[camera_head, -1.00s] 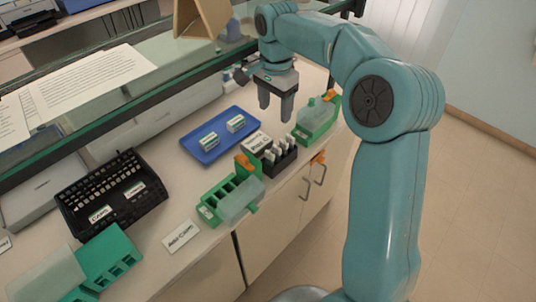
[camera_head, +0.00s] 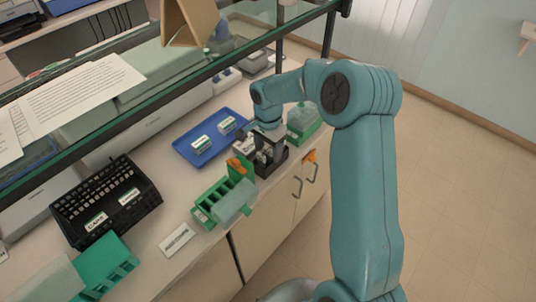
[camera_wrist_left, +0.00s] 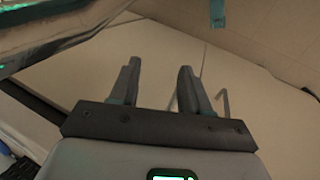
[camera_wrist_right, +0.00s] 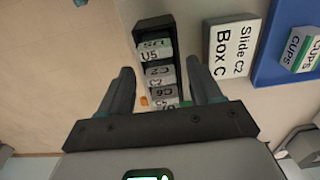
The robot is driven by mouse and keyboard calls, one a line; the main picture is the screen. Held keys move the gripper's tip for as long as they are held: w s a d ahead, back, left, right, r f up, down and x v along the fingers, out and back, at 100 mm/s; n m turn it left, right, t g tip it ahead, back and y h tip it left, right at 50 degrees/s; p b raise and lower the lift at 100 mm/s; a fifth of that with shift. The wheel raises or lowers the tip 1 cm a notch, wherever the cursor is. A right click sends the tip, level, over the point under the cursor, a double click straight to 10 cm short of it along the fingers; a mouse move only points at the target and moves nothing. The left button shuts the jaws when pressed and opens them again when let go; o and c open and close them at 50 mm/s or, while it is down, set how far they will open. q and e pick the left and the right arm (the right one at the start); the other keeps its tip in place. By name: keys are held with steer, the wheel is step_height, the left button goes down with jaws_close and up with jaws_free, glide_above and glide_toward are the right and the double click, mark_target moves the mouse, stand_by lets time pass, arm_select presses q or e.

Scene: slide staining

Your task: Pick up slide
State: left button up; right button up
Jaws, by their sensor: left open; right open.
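A black slide box (camera_wrist_right: 150,28) holds several slides with labelled ends in the right wrist view. The labels read U5, C2 (camera_wrist_right: 158,83) and C6; the nearest one is partly hidden. A white card (camera_wrist_right: 234,52) beside the box reads "Slide C2 Box C". My right gripper (camera_wrist_right: 165,82) is open and empty, its fingers on either side of the slide row. In the head view it (camera_head: 268,158) hangs over the slide box (camera_head: 274,166) and covers much of it. My left gripper (camera_wrist_left: 160,75) is open and empty, facing pale cabinet fronts.
A blue tray (camera_head: 190,158) with two small white-green boxes lies behind the slide box. A green rack (camera_head: 207,207) stands to its left, another green container (camera_head: 303,124) to its right. A black box (camera_head: 70,222) sits farther left. A glass shelf (camera_head: 130,118) runs above the counter.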

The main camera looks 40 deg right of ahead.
steer(key=shift+w+d+f, duration=0.1)
steer(key=shift+w+f, duration=0.1)
steer(key=shift+f, duration=0.25)
steer(key=shift+s+r, duration=0.1)
steer(key=shift+s, duration=0.1)
steer(key=shift+s+r, duration=0.1)
steer(key=c, duration=0.9)
steer(key=shift+w, duration=0.2)
steer(key=shift+c, duration=1.2)
steer(key=shift+s, duration=0.1)
